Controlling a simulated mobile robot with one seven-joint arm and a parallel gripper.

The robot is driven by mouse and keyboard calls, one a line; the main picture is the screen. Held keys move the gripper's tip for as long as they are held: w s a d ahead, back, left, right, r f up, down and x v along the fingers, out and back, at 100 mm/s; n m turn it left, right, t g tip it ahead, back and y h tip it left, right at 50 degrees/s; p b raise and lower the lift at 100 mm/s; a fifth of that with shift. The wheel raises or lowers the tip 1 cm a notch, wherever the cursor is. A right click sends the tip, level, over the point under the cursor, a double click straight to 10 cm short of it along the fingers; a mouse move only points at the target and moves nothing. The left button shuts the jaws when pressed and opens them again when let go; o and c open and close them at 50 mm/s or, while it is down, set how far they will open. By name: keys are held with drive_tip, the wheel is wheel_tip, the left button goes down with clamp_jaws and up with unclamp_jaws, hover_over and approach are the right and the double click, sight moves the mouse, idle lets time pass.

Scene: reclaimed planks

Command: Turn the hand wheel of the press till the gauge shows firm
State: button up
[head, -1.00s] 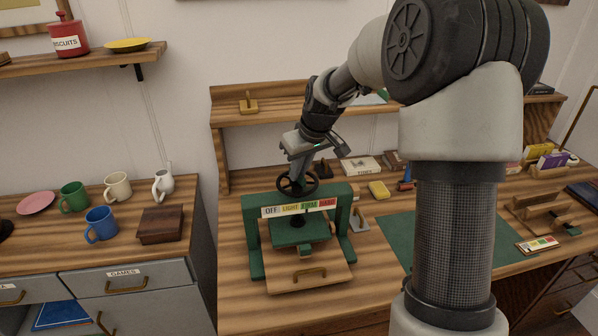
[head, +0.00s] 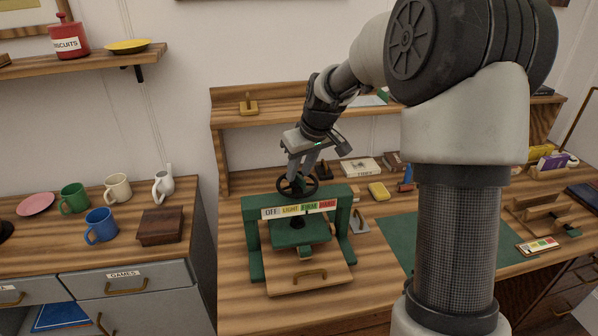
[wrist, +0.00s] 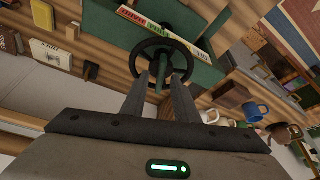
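The green press (head: 257,235) stands on the bench with its black hand wheel (head: 297,184) on top. Its gauge strip (head: 299,210) reads OFF, LIGHT, FIRM, HARD from left to right; I cannot make out where the pointer stands. My gripper (head: 301,175) points down at the wheel from above, its two fingers apart. In the wrist view the fingertips (wrist: 168,76) reach the near part of the wheel (wrist: 137,62), with a green post between or behind them. Whether they touch the rim is unclear. The gauge strip (wrist: 150,26) is upside down there.
A yellow block (head: 379,191) and a grey metal tool (head: 360,221) lie right of the press. A green mat (head: 395,235) covers the bench middle. A wooden shelf (head: 240,117) runs behind. Mugs (head: 101,224) and a dark wooden box (head: 160,226) stand on the left cabinet.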

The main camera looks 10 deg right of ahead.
drive_tip(key=p+v, duration=0.1)
drive_tip(key=v, duration=1.5)
drive_tip(key=shift+r, duration=0.2)
drive_tip(key=shift+s, duration=0.1)
idle(0.4)
